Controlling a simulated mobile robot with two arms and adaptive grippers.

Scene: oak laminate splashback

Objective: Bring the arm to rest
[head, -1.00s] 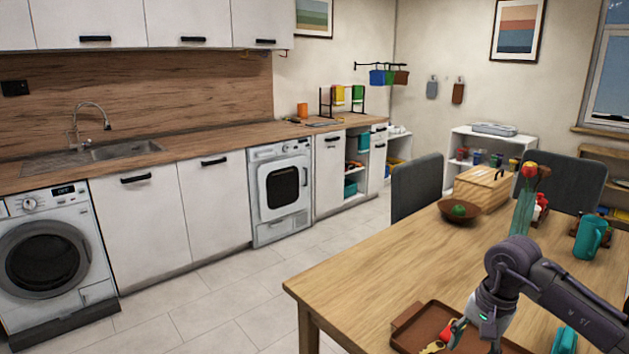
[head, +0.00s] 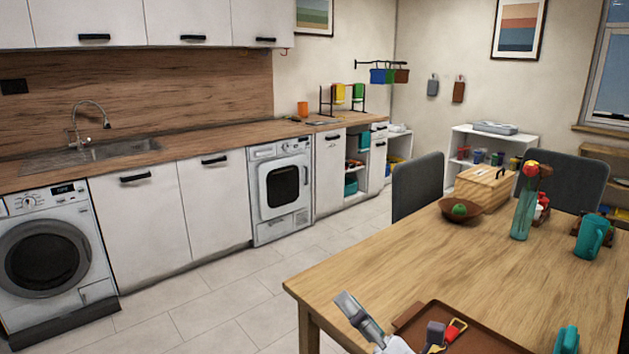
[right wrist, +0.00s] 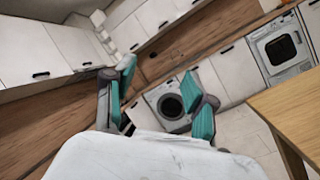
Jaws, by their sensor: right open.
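My right gripper (head: 357,314) is at the bottom of the head view, by the table's near left corner, pointing up and left. In the right wrist view its two teal-padded fingers (right wrist: 158,76) are spread apart with nothing between them. The fingers point towards the kitchen counter and the washing machine (right wrist: 170,104). The rest of my right arm is mostly below the picture. My left gripper is not in view.
The wooden table (head: 400,270) carries a brown tray (head: 490,335) with a red-and-yellow item (head: 456,328) in it. A vase (head: 523,212), a teal jug (head: 592,236), a bowl (head: 462,210) and a wooden box (head: 480,188) stand farther back. The floor (head: 220,295) left of the table is clear.

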